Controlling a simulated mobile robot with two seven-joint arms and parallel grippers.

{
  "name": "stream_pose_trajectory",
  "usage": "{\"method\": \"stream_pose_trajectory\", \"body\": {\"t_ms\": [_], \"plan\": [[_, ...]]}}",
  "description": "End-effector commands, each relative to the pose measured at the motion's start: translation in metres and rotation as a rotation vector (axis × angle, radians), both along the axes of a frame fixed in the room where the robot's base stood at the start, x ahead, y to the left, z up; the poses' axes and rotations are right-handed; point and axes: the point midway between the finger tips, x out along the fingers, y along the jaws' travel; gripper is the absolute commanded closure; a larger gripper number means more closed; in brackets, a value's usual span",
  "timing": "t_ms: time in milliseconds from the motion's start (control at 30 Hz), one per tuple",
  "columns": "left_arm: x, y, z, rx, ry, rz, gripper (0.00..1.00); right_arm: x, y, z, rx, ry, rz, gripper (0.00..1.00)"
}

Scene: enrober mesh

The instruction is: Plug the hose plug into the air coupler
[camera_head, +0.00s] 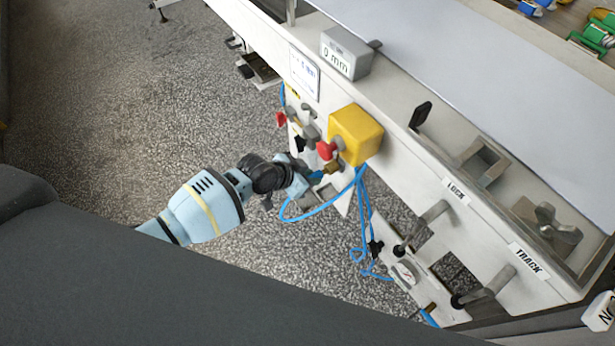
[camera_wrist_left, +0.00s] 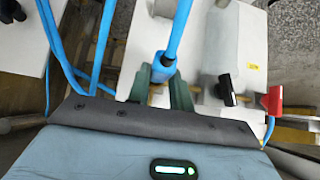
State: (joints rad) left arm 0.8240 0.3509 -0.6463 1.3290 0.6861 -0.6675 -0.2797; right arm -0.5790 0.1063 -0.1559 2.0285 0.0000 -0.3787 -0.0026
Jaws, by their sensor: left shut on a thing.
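My left gripper (camera_head: 306,182) is at the white machine's side, below the yellow box, in the head view. In the left wrist view its two dark green fingers (camera_wrist_left: 161,86) are shut on the end of the blue hose (camera_wrist_left: 179,30). The hose plug itself is hidden between and below the fingers. In the head view the hose (camera_head: 312,214) loops down from the gripper and up toward the yellow box. A brass-coloured fitting (camera_head: 333,167) sits under a red handle; I cannot tell whether it is the air coupler. My right gripper is not in view.
The yellow box (camera_head: 356,134) juts out above the gripper. Red handles (camera_head: 326,150) and grey valve parts are close beside it; a red handle (camera_wrist_left: 272,100) and black knob (camera_wrist_left: 226,90) show in the wrist view. Blue hose hangs right of the gripper. Open speckled floor (camera_head: 110,120) lies left.

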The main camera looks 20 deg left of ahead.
Motion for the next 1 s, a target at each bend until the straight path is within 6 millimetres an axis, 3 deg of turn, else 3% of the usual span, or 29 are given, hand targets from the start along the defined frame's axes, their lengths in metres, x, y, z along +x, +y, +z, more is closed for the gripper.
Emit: {"method": "stream_pose_trajectory", "body": {"t_ms": [467,500,667,1000], "plan": [[0.0086,-0.0074,0.0007,-0.002,-0.002,-0.001,1.00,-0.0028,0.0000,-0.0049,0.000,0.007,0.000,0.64],[0.0087,-0.0072,0.0009,-0.001,-0.002,0.000,0.76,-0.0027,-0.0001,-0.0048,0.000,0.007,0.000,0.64],[0.0085,-0.0069,0.0009,-0.001,-0.002,0.000,0.55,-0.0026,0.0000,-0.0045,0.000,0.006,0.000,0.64],[0.0075,-0.0064,-0.0005,0.000,0.001,-0.001,0.53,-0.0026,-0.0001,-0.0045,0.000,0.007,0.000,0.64]]}}
